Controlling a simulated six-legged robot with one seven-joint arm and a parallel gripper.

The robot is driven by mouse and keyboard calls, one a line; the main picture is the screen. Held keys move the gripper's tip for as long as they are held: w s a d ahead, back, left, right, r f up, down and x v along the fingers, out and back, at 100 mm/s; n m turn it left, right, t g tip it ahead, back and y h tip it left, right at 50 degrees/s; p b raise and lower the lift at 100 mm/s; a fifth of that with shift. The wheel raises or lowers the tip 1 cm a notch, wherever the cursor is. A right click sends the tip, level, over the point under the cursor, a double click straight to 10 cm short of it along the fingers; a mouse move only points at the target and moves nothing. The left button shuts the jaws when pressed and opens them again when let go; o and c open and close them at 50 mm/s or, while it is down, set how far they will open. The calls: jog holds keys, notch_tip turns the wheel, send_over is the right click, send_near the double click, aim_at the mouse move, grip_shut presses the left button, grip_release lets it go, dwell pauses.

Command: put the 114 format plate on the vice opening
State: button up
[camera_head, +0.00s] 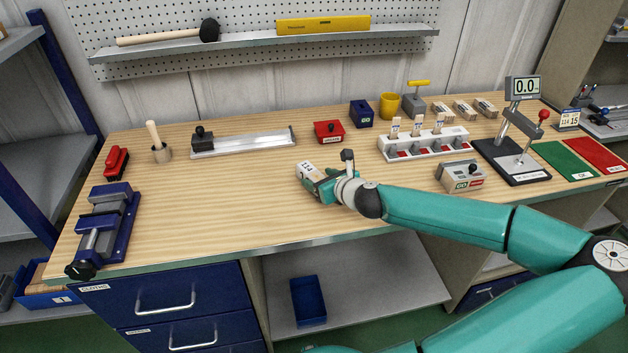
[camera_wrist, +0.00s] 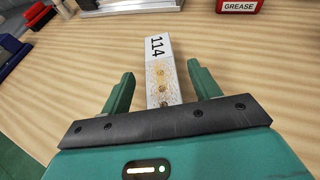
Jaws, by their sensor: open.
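The 114 format plate (camera_wrist: 158,64) is a narrow block with a pale end marked "114" and a worn tan part with dark holes. It lies on the bench near the middle; in the head view its marked end (camera_head: 306,168) shows past my gripper. My gripper (camera_wrist: 160,88) is open, with one green finger on each side of the plate and a visible gap to each. The plate's near end is hidden by my gripper's body. The blue vice (camera_head: 106,222) with grey jaws stands at the bench's left front corner, away from my gripper.
A red grease box (camera_head: 328,131) and a long metal rail fixture (camera_head: 243,141) stand behind the plate. A white rack (camera_head: 424,143) and a small grey box (camera_head: 460,176) stand to the right. The bench between plate and vice is clear.

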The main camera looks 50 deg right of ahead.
jog(key=shift+x, duration=1)
grip_shut()
jog(key=shift+r, duration=0.1)
jog(key=shift+r, duration=0.25)
